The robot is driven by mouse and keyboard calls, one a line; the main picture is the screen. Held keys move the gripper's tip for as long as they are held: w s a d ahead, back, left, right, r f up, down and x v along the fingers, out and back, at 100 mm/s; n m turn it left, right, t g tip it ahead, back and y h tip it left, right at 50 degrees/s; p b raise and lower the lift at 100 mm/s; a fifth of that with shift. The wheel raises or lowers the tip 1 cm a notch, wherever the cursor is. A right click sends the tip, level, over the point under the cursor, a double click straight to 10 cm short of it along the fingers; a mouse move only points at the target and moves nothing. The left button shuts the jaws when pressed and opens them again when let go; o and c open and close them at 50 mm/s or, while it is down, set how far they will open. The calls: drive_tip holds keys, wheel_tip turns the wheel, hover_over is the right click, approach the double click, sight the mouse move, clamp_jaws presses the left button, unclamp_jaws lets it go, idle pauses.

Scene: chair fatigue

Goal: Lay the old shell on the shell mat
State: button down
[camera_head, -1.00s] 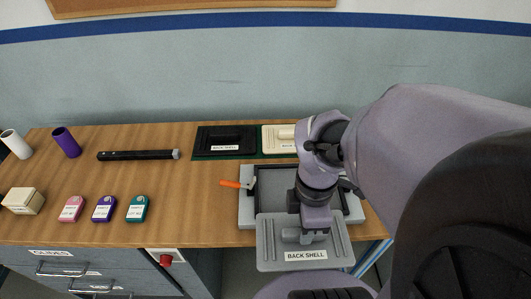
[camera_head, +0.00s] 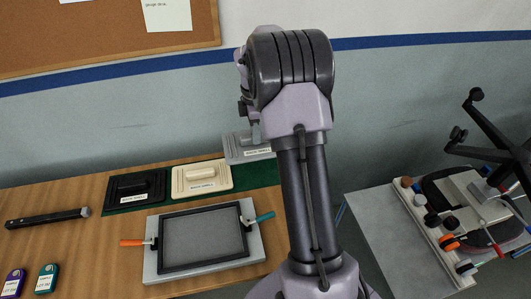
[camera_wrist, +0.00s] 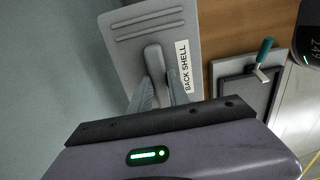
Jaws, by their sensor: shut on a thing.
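The old shell is a grey panel labelled BACK SHELL (camera_head: 236,150), with a raised grip. It is at the back of the bench, over or on the right part of the dark green shell mat (camera_head: 262,174); I cannot tell whether it touches. My gripper (camera_head: 255,135), mostly hidden behind my arm in the head view, is shut on the shell's grip. The wrist view shows the fingers (camera_wrist: 160,92) on both sides of the grip and the shell (camera_wrist: 130,55) beyond. A black shell (camera_head: 135,187) and a cream shell (camera_head: 202,178) lie on the mat to the left.
A grey fixture with a black frame (camera_head: 165,244) and orange and teal handles stands in front of the mat. A black bar (camera_head: 48,218) and small labelled blocks are at left. A side table (camera_head: 372,220) with a chair base and tools stands right. The wall is close behind.

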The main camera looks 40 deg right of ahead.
drive_tip(key=f+b, duration=0.1)
drive_tip(key=f, duration=0.4)
drive_tip(key=f+b, duration=0.2)
drive_tip(key=f, duration=0.3)
drive_tip(key=shift+w+a, duration=0.1)
drive_tip(key=shift+w, duration=0.1)
drive_tip(key=shift+f+b, duration=0.35)
drive_tip(key=shift+f, duration=0.3)
drive_tip(key=c, duration=1.3)
unclamp_jaws()
drive_tip(key=shift+o, duration=0.2)
